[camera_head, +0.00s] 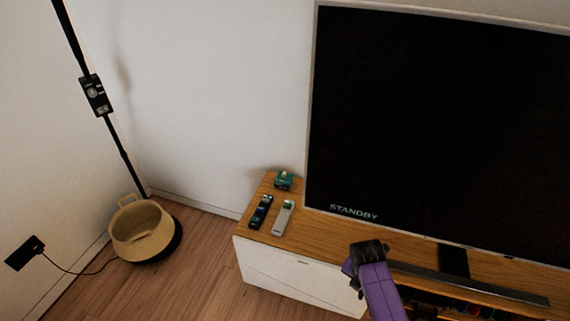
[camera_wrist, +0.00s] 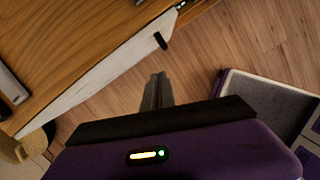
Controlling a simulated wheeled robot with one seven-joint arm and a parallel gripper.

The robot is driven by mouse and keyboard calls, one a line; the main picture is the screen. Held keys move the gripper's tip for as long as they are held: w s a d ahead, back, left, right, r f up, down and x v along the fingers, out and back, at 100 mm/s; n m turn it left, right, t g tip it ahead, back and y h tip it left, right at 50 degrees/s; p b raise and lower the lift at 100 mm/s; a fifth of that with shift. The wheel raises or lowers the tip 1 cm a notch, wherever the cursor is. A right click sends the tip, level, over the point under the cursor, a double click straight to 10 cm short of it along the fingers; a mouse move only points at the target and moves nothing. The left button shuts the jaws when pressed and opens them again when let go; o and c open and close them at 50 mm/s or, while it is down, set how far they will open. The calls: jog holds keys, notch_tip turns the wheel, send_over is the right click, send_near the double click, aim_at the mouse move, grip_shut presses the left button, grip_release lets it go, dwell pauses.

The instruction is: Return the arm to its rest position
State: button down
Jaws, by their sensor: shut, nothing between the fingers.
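My purple arm reaches up from the bottom of the head view, with the dark gripper (camera_head: 368,250) in front of the TV cabinet. In the wrist view my gripper (camera_wrist: 158,80) is shut, its two fingers together with nothing between them. It hangs over the wood floor, just off the white front of the cabinet (camera_wrist: 100,72). The fingers look apart from the cabinet. The fingertips are hard to make out in the head view.
The wooden TV cabinet (camera_head: 300,278) carries a black remote (camera_head: 261,212), a grey remote (camera_head: 283,218) and a small green item (camera_head: 284,180). A large TV (camera_head: 430,120) reads STANDBY. Floor (camera_head: 190,270) between is clear.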

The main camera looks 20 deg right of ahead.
jog(key=w+d+r+m+t+h, duration=0.1)
jog(key=w+r+m+t, duration=0.4)
jog(key=w+r+m, duration=0.25)
jog(key=s+a+r+m+t, duration=0.3)
jog(key=a+r+m+t, duration=0.15)
jog(key=m, duration=0.25)
jog(key=s+a+r+m+t+y, duration=0.1)
jog(key=s+a+r+m, duration=0.2)
jog(key=s, duration=0.7)
jog(key=s+a+r+m+t+y, duration=0.1)
jog(key=s+a+r+m+t, duration=0.1)
jog(key=s+a+r, duration=0.5)
jog(key=s+a+r+m+t+y, duration=0.1)
jog(key=s+a+r+m, duration=0.3)
jog(key=s+r, duration=0.7)
jog(key=s+a, duration=0.1)
jog(key=s, duration=0.2)
jog(key=shift+s+r, duration=0.15)
jog(key=shift+s, duration=0.1)
